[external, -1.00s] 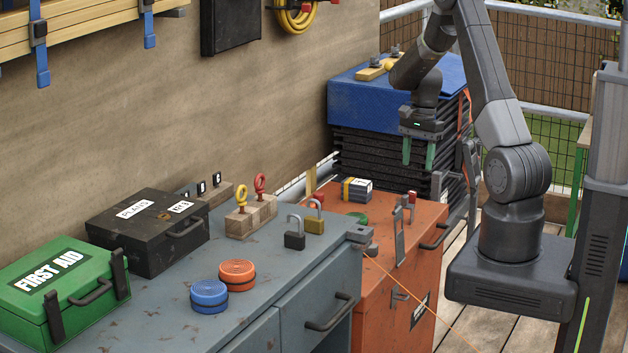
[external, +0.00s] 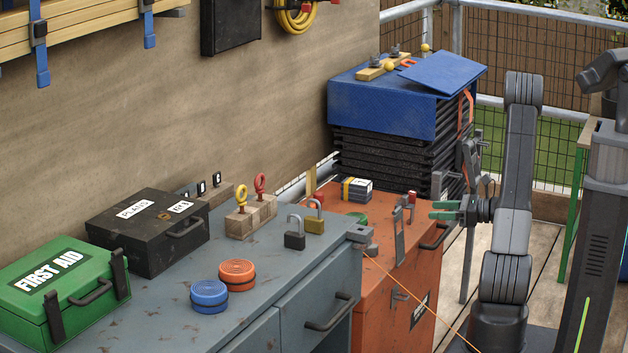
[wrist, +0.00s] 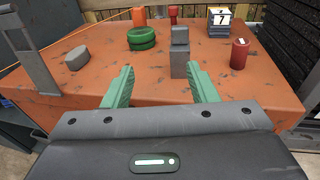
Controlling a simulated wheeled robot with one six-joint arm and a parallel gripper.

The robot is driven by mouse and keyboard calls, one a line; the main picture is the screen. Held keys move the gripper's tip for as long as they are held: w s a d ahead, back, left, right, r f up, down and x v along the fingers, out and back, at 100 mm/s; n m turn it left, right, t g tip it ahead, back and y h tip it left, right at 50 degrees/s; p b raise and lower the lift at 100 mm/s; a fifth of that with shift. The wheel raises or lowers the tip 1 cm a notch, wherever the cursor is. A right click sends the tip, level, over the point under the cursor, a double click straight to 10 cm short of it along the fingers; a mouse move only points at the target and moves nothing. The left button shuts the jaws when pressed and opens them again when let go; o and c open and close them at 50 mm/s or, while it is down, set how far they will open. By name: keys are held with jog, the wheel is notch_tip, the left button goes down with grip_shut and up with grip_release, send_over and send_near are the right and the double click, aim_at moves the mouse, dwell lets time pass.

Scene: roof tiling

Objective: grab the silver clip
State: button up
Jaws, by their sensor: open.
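A grey, blocky upright piece, which looks like the silver clip (wrist: 180,56), stands on the orange chest top in the wrist view, with a narrower upper part. My gripper (wrist: 161,84) is open and empty, its green fingers pointing toward the chest top. The grey piece stands beyond the fingertips, nearer the right finger's side, and does not appear to be touched. In the external view my gripper (external: 433,210) is level at the right side of the orange chest (external: 378,285). There the grey piece is small and hard to make out.
A red cylinder (wrist: 239,53) stands right of the grey piece, and a green ring stack (wrist: 142,39) is behind it to the left. A box marked 7 (wrist: 219,21) is at the back. A metal latch (wrist: 36,55) rises at left; a grey block (wrist: 77,58) lies near it.

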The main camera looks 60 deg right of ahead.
jog(key=shift+s+d+f+m+t+h+b, duration=0.1)
jog(key=shift+s+d+m+t+h+b, duration=0.15)
jog(key=shift+d+m+t+h, duration=0.15)
jog(key=shift+s+d+f+m+t+h+b, duration=0.1)
jog(key=shift+s+d+m+t+h+b, duration=0.15)
jog(key=shift+d+h, duration=0.2)
jog(key=shift+w+d+r, duration=0.1)
jog(key=shift+w+d, duration=0.05)
jog(key=b, duration=0.2)
send_near(398, 204)
jog(key=w, duration=0.4)
jog(key=shift+w+r, duration=0.3)
jog(key=shift+r, duration=0.05)
jog(key=w, duration=0.1)
jog(key=w+b, duration=0.1)
jog(key=w, duration=0.1)
jog(key=w+a, duration=0.1)
jog(key=shift+w+f+b, duration=0.15)
jog(key=shift+w+b, duration=0.15)
jog(key=shift+b, duration=0.05)
jog(key=shift+w, duration=0.35)
jog(key=c, duration=1.1)
